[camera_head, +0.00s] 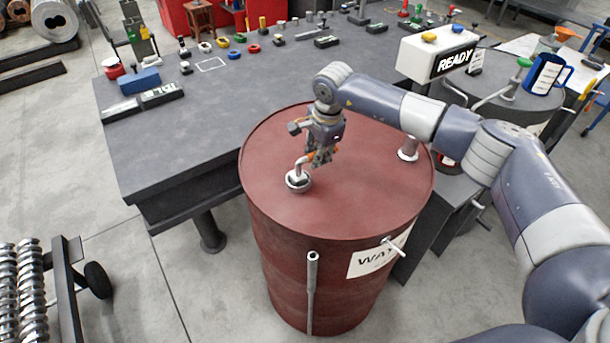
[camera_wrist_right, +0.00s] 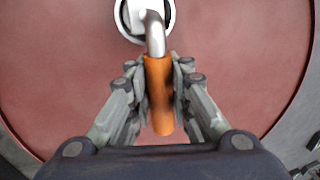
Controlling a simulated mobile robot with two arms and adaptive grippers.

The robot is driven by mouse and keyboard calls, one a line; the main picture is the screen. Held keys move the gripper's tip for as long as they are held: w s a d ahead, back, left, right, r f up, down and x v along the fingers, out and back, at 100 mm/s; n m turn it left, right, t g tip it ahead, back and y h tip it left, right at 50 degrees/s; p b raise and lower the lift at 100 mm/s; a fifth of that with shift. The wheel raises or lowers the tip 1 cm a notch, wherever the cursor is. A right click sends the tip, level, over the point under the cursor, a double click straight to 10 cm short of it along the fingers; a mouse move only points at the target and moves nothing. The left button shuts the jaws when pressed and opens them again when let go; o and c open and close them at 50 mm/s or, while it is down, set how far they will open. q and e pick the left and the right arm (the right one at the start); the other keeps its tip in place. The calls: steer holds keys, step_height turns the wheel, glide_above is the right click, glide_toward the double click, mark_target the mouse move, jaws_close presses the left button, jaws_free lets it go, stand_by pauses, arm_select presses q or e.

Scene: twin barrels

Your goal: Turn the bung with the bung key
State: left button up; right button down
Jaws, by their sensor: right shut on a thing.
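A red barrel (camera_head: 255,165) stands upright in the middle of the head view. The bung (camera_head: 298,181) is a round metal fitting on its lid, left of the lid's middle. It also shows at the top of the right wrist view (camera_wrist_right: 130,14). The bung key has a bent metal shank and an orange grip (camera_wrist_right: 159,95); its shank (camera_head: 301,164) comes down to the bung. My right gripper (camera_wrist_right: 160,85) is shut on the orange grip, with a finger on each side. In the head view my right gripper (camera_head: 318,155) is low over the lid. My left gripper is not in view.
A second metal fitting (camera_head: 408,149) stands on the lid at the right. A grey table (camera_head: 165,145) with several small items is behind and left. A white READY box (camera_head: 437,58) and a blue mug (camera_head: 543,75) are at the back right.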

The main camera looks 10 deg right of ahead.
steer(key=shift+r, duration=0.1)
steer(key=shift+w+n, duration=0.25)
steer(key=shift+n, duration=0.15)
steer(key=c, duration=1.4)
jaws_free()
steer(key=shift+o, duration=0.2)
steer(key=shift+s, duration=0.1)
step_height(320, 180, up, 19)
steer(key=s+p, duration=0.2)
steer(key=p, duration=0.2)
steer(key=shift+s+d, duration=0.15)
steer(key=shift+d, duration=0.2)
